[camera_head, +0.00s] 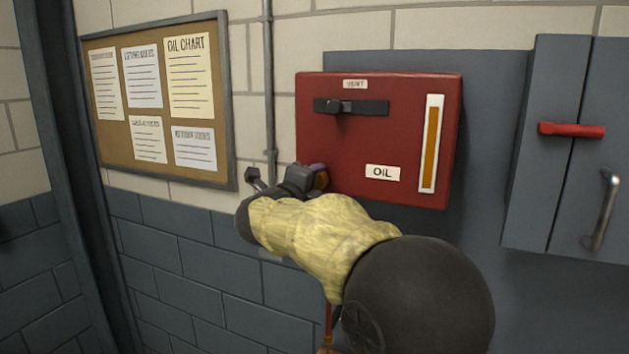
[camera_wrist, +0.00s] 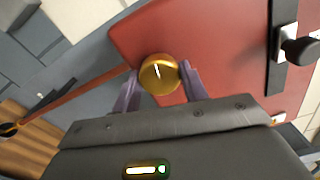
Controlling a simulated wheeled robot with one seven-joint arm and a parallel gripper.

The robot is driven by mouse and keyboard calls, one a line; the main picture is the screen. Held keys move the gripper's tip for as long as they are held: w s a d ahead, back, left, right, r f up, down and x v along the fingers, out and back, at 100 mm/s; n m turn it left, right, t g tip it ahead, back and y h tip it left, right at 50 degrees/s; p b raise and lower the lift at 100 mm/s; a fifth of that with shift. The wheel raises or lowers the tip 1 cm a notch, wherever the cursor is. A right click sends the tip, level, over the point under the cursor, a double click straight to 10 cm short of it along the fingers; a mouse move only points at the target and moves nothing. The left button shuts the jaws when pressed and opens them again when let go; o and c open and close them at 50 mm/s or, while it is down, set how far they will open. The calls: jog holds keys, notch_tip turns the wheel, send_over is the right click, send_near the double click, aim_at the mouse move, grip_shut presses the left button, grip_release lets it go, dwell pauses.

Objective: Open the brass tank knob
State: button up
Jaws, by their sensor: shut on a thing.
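The brass tank knob (camera_wrist: 159,74) is round with a pale pointer line on its face. In the wrist view it sits on the front of the red tank (camera_wrist: 225,60), between the two fingers of my gripper (camera_wrist: 158,86). The fingers are shut on its sides. In the head view the red tank (camera_head: 350,150) hangs on the wall with an "OIL" label and an upright amber gauge (camera_head: 431,143).
A dark slider in a slot labelled "VENT" (camera_head: 350,107) is on the tank's upper front. A grey cabinet with a red handle (camera_head: 571,130) stands to the right. A cork board with papers (camera_head: 155,105) hangs left, beside a vertical pipe (camera_head: 268,90).

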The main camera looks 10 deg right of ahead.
jog(key=shift+n+p, duration=0.3)
jog(key=shift+n, duration=0.9)
jog(key=o, duration=1)
jog(key=shift+a, duration=0.1)
jog(key=b+v, duration=0.6)
jog(key=v, duration=1.1)
jog(key=shift+s+a+b, duration=0.1)
jog(key=shift+s+b, duration=0.05)
jog(key=shift+b, duration=0.25)
